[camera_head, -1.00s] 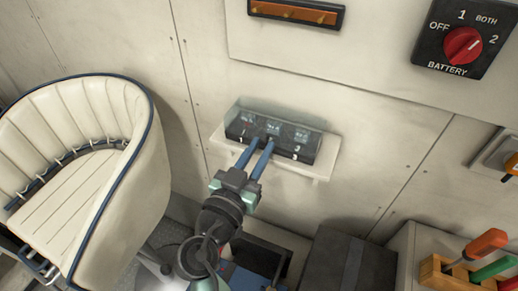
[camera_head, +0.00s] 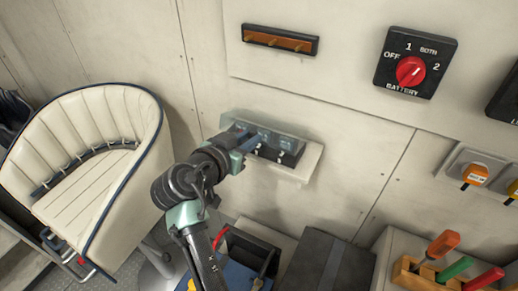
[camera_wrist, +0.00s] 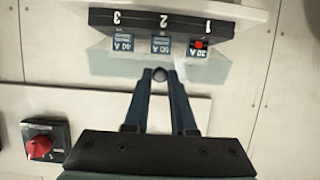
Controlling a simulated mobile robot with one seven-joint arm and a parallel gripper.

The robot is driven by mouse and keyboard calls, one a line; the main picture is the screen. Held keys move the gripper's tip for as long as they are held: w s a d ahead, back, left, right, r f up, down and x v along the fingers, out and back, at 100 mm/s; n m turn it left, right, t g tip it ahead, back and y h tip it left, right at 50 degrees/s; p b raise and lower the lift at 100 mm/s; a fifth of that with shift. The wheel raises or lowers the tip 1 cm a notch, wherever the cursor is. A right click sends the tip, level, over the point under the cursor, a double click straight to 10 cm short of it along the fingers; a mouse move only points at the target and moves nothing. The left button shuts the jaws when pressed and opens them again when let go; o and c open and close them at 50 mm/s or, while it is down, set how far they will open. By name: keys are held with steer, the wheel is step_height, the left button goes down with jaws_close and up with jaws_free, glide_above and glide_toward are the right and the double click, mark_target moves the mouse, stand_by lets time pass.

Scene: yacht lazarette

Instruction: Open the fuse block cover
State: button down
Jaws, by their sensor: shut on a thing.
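The fuse block (camera_head: 283,157) is a dark box on a pale wall shelf. Its clear cover (camera_head: 290,134) looks tilted up, with a gap over the numbered front; the exact angle is hard to tell. In the wrist view the block's numbered front (camera_wrist: 180,20) is at the top, with several labelled fuses, one bearing a red dot. The clear cover (camera_wrist: 110,66) spreads below them. My gripper (camera_wrist: 160,76) is shut on the small dark round knob (camera_wrist: 159,74) at the cover's edge. In the head view my gripper (camera_head: 246,137) is at the block's left, its fingertips partly hidden.
A red battery switch (camera_head: 411,71) is on the wall at upper right, near an orange-fronted strip (camera_head: 280,40). A cream seat (camera_head: 85,150) stands left. A dark box (camera_head: 325,265) and a wooden rack of screwdrivers (camera_head: 410,272) are below right.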

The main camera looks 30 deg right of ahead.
mark_target(260, 124)
steer(key=r+g+y+p, duration=0.1)
steer(key=r+p, duration=0.1)
steer(key=w+d+r+g+y+p, duration=0.1)
steer(key=r+y+p, duration=0.1)
steer(key=p, duration=0.1)
steer(key=d+r+g+y+p, duration=0.1)
steer(key=r+y+p, duration=0.1)
steer(key=p, duration=0.1)
steer(key=shift+w+d+r, duration=0.2)
steer(key=shift+w+r, duration=0.05)
steer(key=shift+w+d+r+g+y+p, duration=0.45)
steer(key=shift+d+g+y+p, duration=0.1)
steer(key=shift+d+y, duration=0.2)
steer(key=shift+w+d+r+g+y+p, duration=0.35)
steer(key=shift+d+g+y+p, duration=0.2)
steer(key=shift+y, duration=0.2)
steer(key=shift+d, duration=0.1)
steer(key=c, duration=0.7)
jaws_free()
steer(key=shift+c, duration=0.2)
steer(key=shift+r, duration=0.15)
steer(key=b+v, duration=0.4)
steer(key=v, duration=0.8)
steer(key=shift+s+r+b, duration=0.2)
steer(key=shift+r+b, duration=0.15)
